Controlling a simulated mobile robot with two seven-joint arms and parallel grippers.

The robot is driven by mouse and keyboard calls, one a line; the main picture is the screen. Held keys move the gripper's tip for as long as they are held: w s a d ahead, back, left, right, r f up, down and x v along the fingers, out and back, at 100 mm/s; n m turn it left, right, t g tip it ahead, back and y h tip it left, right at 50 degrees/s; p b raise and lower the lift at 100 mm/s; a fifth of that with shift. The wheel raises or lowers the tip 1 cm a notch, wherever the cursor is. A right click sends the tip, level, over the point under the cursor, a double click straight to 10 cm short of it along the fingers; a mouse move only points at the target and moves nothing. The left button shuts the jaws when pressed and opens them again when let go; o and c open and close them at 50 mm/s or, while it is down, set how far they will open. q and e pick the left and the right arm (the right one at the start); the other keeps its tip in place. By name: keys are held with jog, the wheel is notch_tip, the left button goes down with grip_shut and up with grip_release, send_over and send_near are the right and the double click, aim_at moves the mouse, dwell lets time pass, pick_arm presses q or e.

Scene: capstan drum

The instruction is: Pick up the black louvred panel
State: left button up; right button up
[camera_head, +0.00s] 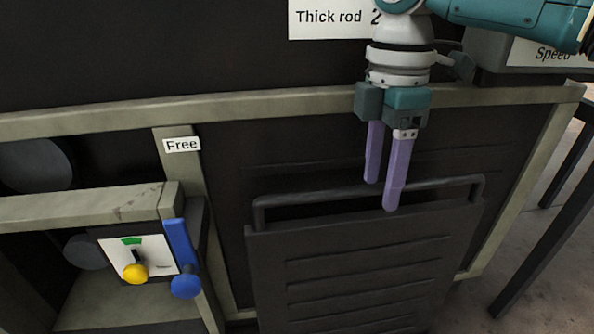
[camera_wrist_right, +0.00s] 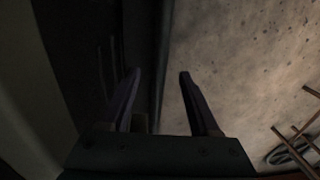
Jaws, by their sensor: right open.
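The black louvred panel (camera_head: 350,274) stands upright against the dark front of the cabinet, with horizontal slats and a bar handle (camera_head: 290,197) along its top. My right gripper (camera_head: 381,195) points down at the handle, right of its middle, with its purple fingers open. The nearer finger passes in front of the bar; the other tip ends about at the bar's height, and I cannot tell whether it is behind it. In the right wrist view the open fingers (camera_wrist_right: 157,75) have a dark vertical edge between them. My left gripper is not in view.
A beige frame (camera_head: 280,103) surrounds the panel's bay. At left are a "Free" label (camera_head: 182,145), a blue lever (camera_head: 182,255) and a yellow knob (camera_head: 135,273). A "Thick rod" sign (camera_head: 330,18) is above. Dark legs (camera_head: 560,215) stand on the floor at right.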

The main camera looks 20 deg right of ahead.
aim_at(376, 214)
notch_tip(376, 214, down, 2)
jog(key=shift+s+f+b, duration=0.1)
jog(key=shift+b, duration=0.3)
notch_tip(376, 214, down, 5)
jog(key=b, duration=0.4)
jog(key=shift+s+b, duration=0.1)
jog(key=shift+b, duration=0.25)
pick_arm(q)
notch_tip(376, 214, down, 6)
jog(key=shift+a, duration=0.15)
pick_arm(e)
jog(key=shift+r, duration=0.3)
jog(key=shift+c, duration=0.4)
jog(key=c, duration=0.7)
grip_shut()
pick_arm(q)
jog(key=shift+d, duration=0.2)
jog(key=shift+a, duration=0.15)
